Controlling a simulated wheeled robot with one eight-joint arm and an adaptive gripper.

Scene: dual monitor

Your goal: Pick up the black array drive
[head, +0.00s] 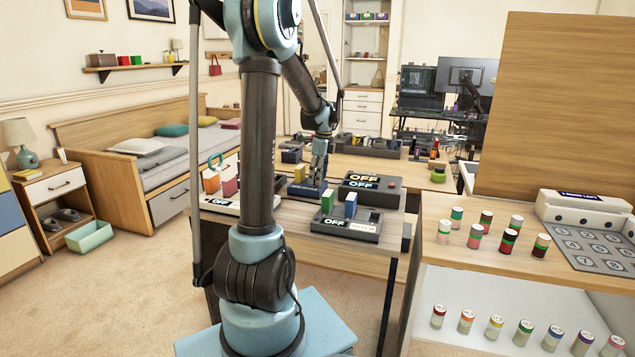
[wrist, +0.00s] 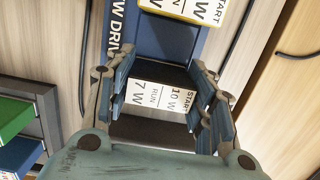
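My gripper (wrist: 165,80) points down with its two fingers apart, one on each side of a dark drive (wrist: 150,131). The drive has a white label (wrist: 160,98) reading START 10 W, RUN 7 W. I cannot tell whether the fingers touch its sides. Below it runs a blue tray (wrist: 172,42) with partly hidden lettering ending in W DRIVE. A yellow-edged drive (wrist: 190,8) with a similar label stands in the same tray. In the head view my gripper (head: 318,178) is low over the blue tray (head: 304,189), and the dark drive is hard to make out.
A grey tray (head: 363,232) marked OFF holds a green and a blue block in front. A dark box (head: 385,192) marked OFF is to the right. An orange and a pink block stand left. A counter (head: 435,255) with several small canisters is at the right.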

